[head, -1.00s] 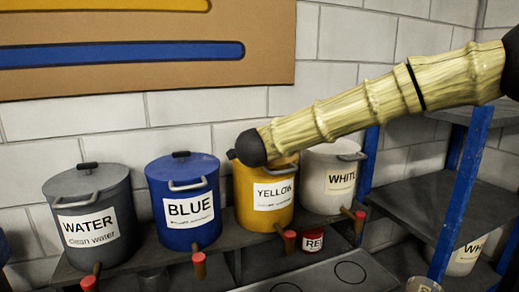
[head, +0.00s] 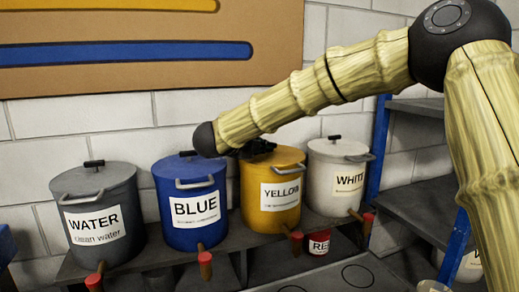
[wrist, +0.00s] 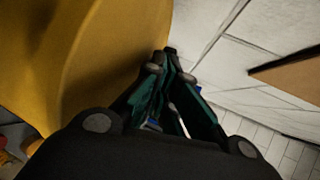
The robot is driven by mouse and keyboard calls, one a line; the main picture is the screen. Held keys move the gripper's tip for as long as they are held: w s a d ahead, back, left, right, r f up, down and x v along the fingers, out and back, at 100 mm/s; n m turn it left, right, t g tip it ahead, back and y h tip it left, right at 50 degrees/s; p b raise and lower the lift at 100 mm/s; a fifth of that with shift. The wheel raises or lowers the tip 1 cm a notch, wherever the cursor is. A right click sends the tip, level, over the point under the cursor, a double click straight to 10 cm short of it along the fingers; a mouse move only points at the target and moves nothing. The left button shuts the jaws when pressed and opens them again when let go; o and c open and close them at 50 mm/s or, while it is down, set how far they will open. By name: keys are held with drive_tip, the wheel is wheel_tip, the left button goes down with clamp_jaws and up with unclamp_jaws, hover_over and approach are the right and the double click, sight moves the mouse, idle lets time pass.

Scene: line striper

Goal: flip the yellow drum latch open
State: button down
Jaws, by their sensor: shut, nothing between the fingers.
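The yellow drum (head: 262,208) stands on the shelf between the blue and white drums, its lid on. A grey bar (head: 287,169) sits at its front upper rim; I cannot tell whether this is the latch. My gripper (head: 262,147), small and dark, shows at the back left of the yellow lid, partly hidden by my arm's end. In the wrist view my gripper (wrist: 168,58) is shut and empty. The yellow drum's curved surface (wrist: 85,50) fills the left of that view, close beside the fingers. No latch is clear there.
The blue drum (head: 190,235) is close on the left, under my arm's end. The white drum (head: 325,185) is close on the right, the grey water drum (head: 85,260) far left. Red-tipped taps (head: 205,258) stick out in front. A white block wall (wrist: 225,60) is behind.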

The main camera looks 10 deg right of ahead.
drive_tip(key=shift+w+a+f+m+g+h, duration=0.1)
drive_tip(key=shift+w+a+m+g+h, duration=0.15)
drive_tip(key=shift+m+g+h, duration=0.2)
drive_tip(key=shift+b, duration=0.35)
drive_tip(key=shift+w+a, duration=0.1)
drive_tip(key=shift+a, duration=0.2)
idle(1.0)
drive_tip(key=shift+s+a, duration=0.25)
drive_tip(key=shift+a, duration=0.3)
